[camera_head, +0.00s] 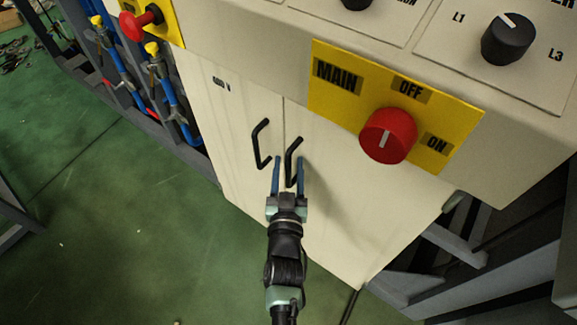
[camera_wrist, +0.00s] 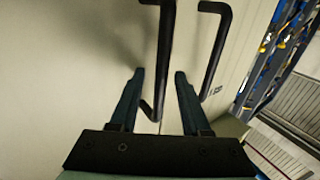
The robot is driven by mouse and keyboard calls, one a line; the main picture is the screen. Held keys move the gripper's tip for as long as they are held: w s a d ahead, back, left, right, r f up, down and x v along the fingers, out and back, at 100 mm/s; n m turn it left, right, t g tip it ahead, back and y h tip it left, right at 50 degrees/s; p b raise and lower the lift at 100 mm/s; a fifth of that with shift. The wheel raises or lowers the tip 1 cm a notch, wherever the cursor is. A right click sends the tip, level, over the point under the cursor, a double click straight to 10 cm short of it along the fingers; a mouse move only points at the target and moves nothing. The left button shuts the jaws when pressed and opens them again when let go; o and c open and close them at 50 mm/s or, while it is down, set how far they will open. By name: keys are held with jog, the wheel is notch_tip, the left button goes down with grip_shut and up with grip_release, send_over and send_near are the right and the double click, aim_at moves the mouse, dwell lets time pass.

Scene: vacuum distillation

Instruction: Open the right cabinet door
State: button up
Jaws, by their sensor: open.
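The right cabinet door (camera_head: 345,200) is cream and looks shut, flush with the left door (camera_head: 232,125). Its black bar handle (camera_head: 291,160) stands near the seam between the doors. My gripper (camera_head: 288,162) is open in front of this handle, with one blue finger on each side of it. In the wrist view, the handle (camera_wrist: 165,50) runs between the open fingers (camera_wrist: 160,73), and its bent lower end lies near them. I cannot tell whether a finger touches it. The left door's handle (camera_wrist: 213,50) lies outside the fingers.
A yellow plate with a red MAIN knob (camera_head: 388,135) sits above the right door. Blue pipes (camera_head: 120,65) and dark frames are at left. Grey metal framing (camera_head: 440,245) is at lower right. The green floor (camera_head: 130,240) in front of the left door is clear.

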jog(key=shift+c, duration=0.2)
grip_shut()
dwell(1.2)
